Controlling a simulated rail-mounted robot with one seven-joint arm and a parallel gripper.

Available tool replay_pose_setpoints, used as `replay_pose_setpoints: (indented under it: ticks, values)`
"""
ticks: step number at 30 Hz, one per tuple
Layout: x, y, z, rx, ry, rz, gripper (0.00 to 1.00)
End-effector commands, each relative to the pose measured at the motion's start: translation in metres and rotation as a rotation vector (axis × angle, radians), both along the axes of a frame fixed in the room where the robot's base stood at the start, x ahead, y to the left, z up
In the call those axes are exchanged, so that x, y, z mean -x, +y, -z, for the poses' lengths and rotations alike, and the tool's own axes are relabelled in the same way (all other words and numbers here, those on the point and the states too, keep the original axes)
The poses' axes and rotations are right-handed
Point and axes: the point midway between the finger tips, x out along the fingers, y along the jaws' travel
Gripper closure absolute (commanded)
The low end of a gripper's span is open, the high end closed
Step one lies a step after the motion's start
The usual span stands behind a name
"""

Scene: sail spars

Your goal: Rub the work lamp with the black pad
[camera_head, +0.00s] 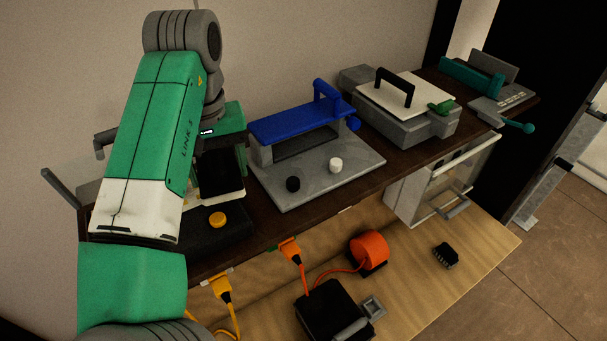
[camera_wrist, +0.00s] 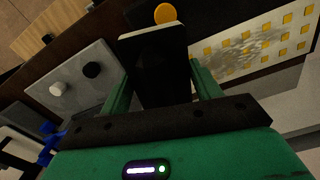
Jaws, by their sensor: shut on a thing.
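My gripper (camera_wrist: 157,72) is shut on the black pad (camera_wrist: 158,60), a dark block with a pale strip along its far end. In the head view my gripper (camera_head: 221,160) holds the pad (camera_head: 216,180) above the dark shelf, just right of my arm. In the wrist view the work lamp (camera_wrist: 288,66) appears as a pale panel with rows of yellow squares, to the right of the pad. A grey smear (camera_wrist: 245,50) marks its face. I cannot tell whether the pad touches the lamp. In the head view my arm hides most of that area.
A yellow knob (camera_head: 217,219) sits on a dark base below the pad. Right of it stands a blue-topped grey device (camera_head: 300,125) with black and white knobs, then a grey box with a white lid (camera_head: 405,95). Orange cables and a reel (camera_head: 369,249) lie on the lower wooden bench.

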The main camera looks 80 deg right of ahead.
Motion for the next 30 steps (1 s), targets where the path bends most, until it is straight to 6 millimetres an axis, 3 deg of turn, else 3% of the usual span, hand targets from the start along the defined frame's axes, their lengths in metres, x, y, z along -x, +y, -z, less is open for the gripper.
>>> replay_pose_setpoints:
  ticks: [1,6,13,18,30]
  values:
    - [-0.021,0.009,-0.004,0.002,0.002,-0.038,0.55]
    - [-0.076,0.042,-0.011,0.000,0.001,-0.130,0.55]
    - [-0.122,0.082,-0.015,0.001,0.000,-0.203,0.55]
    - [-0.138,0.101,-0.017,0.001,0.000,-0.214,0.55]
    - [-0.137,0.102,-0.016,-0.001,-0.002,-0.212,0.55]
